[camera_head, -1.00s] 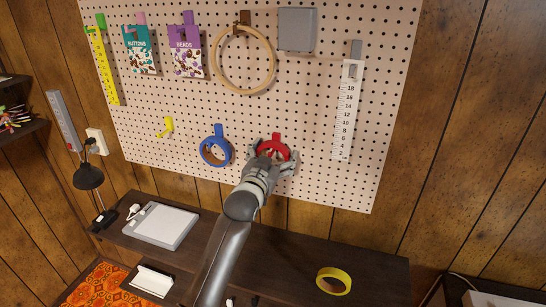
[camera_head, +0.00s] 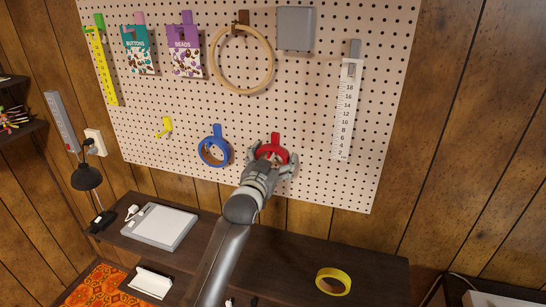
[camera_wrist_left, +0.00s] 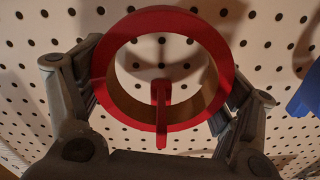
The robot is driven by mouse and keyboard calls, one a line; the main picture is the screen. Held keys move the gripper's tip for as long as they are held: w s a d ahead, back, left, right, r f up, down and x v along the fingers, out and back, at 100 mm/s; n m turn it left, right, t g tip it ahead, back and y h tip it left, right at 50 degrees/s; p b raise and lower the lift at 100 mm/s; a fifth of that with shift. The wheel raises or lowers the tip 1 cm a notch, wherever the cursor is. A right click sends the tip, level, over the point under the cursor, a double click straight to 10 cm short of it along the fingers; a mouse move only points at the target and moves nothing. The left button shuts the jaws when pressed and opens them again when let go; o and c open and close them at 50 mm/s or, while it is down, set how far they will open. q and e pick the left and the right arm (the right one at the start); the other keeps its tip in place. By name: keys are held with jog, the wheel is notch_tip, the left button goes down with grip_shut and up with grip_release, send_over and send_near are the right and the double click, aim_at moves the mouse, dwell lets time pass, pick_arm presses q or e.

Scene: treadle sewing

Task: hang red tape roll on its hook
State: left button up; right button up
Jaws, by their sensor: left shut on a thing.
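The red tape roll (camera_head: 284,155) is at the pegboard, low and right of centre. My left gripper (camera_head: 273,160) is shut on it, with a finger on each side of its outside. In the left wrist view the roll (camera_wrist_left: 222,65) faces me between the gripper's fingers (camera_wrist_left: 163,88). A red hook (camera_head: 275,139) shows just above the roll in the head view. In the wrist view the hook (camera_wrist_left: 161,98) shows within the ring's opening and crosses its lower rim. I cannot tell whether the roll rests on the hook. My right gripper is not in view.
A blue tape roll (camera_head: 201,153) hangs on a blue hook to the left. A yellow hook (camera_head: 164,127) is empty. A yellow tape roll (camera_head: 347,276) lies on the dark table. A ruler (camera_head: 345,110) hangs to the right, a wooden hoop (camera_head: 271,65) above.

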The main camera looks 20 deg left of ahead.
pick_arm(q)
jog(key=shift+f, duration=0.25)
jog(key=o, duration=0.9)
jog(key=shift+s, duration=0.15)
jog(key=s, duration=1.1)
jog(key=shift+s+a, duration=0.25)
jog(key=shift+s, duration=0.15)
